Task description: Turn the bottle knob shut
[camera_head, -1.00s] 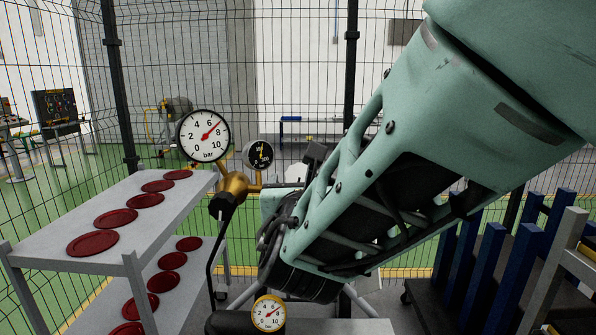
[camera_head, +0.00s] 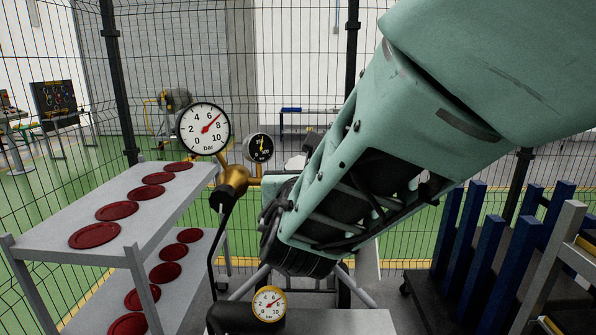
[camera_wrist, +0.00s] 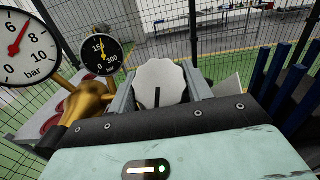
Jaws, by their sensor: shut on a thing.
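The bottle knob (camera_wrist: 159,82) is a white disc with a scalloped rim and a dark line mark. It shows in the wrist view between the two grey fingers of my gripper (camera_wrist: 160,91), which is shut on it. In the head view my forearm and wrist hide the grip. A brass valve body (camera_head: 233,179) lies left of my wrist; it also shows in the wrist view (camera_wrist: 88,97). It carries a large white bar gauge (camera_head: 204,129), needle near 7, and a small black gauge (camera_head: 259,147). The bottle itself is hidden.
A grey shelf cart (camera_head: 150,203) with several dark red discs stands at the left. A yellow-rimmed gauge (camera_head: 269,303) is low in front. A rack with blue posts (camera_head: 486,250) stands at the right. A wire mesh fence (camera_head: 285,60) closes the back.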

